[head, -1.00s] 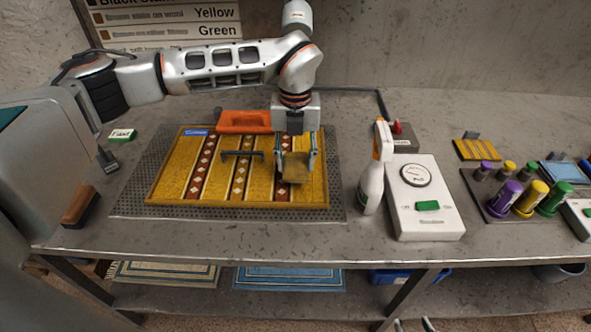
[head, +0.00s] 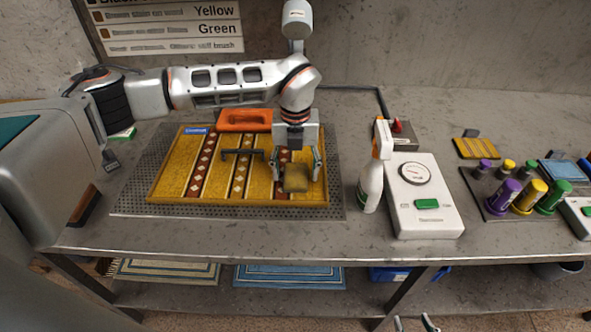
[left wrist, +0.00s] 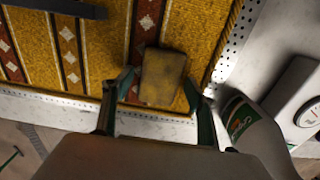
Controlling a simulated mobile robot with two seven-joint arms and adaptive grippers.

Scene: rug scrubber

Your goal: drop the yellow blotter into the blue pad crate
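A worn yellow-brown pad, which looks like the yellow blotter (head: 296,179), is over the right part of the striped yellow rug. It also shows in the left wrist view (left wrist: 162,77). My left gripper (head: 297,176) is open above the rug, its fingers on either side of the pad with a gap at the left finger. I cannot tell whether the pad touches the rug. A blue bin (head: 390,274), perhaps the blue pad crate, is partly hidden under the table on the lower shelf. My right gripper (head: 415,324) shows only its separated fingertips at the bottom edge.
The rug (head: 172,185) lies on a perforated grey mat, with an orange tray (head: 244,120) behind and a dark handle (head: 242,153) on it. A spray bottle (head: 371,187) and white gauge box (head: 427,215) stand right. A yellow pad with a grey grip (head: 477,148) lies farther right.

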